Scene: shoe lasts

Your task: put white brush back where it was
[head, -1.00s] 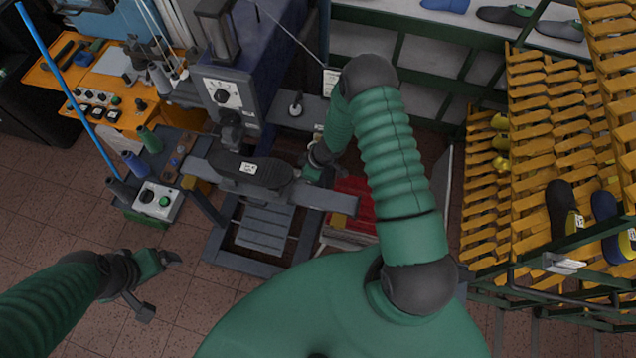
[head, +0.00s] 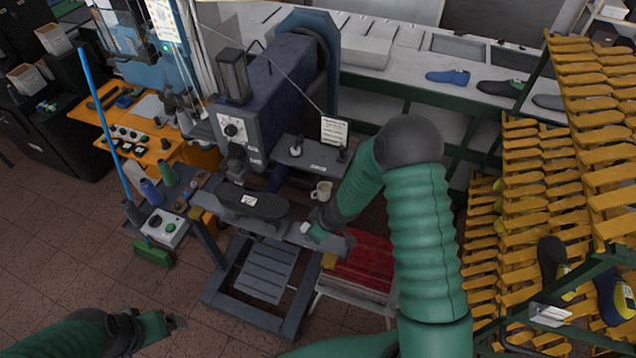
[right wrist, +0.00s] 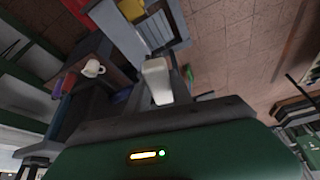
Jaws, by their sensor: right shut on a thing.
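My right gripper (head: 314,230) is beside the grey machine arm, right of the dark sole-shaped pad (head: 254,203). The white brush (right wrist: 157,80) shows between its fingers in the right wrist view, and the gripper is shut on it. In the head view only a small white bit shows at the gripper, and my right arm covers part of the area.
A white mug (head: 321,190) stands on the machine's side shelf, close behind my right gripper. A red-topped stand (head: 358,265) is below right. A control box (head: 165,228) and thread cones (head: 151,192) stand left. Yellow shoe racks (head: 540,170) fill the right side.

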